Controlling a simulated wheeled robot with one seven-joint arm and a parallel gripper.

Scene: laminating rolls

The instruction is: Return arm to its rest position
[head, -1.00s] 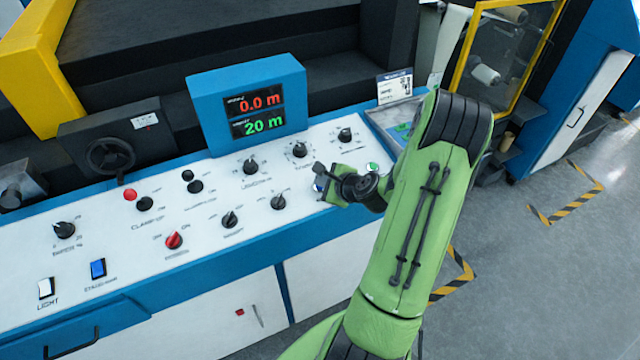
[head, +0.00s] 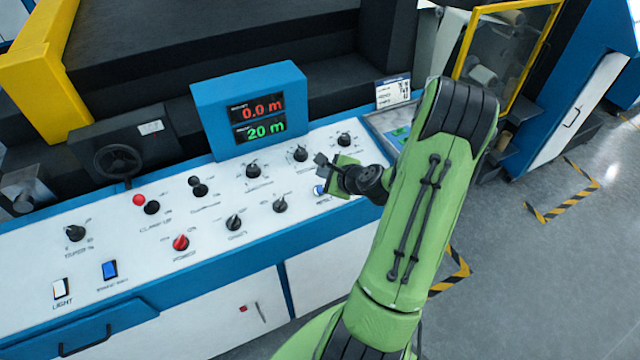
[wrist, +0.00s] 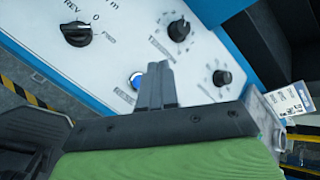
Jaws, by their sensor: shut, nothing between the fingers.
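My green arm reaches over the right part of the white control panel (head: 130,250) in the head view. My gripper (head: 324,168) is above the panel, near a blue button (head: 320,190). In the wrist view my gripper (wrist: 158,68) has its two fingers together with nothing between them. The blue button (wrist: 136,80) shows just left of the fingertips there. I cannot tell from the views how high the fingers are above the panel.
The panel carries several black knobs, a red knob (head: 181,243) and a blue switch (head: 109,270). A blue display box (head: 250,106) reading 0.0 m and 20 m stands behind. A yellow-framed guard (head: 508,50) is at the back right. Open floor (head: 560,260) lies to the right.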

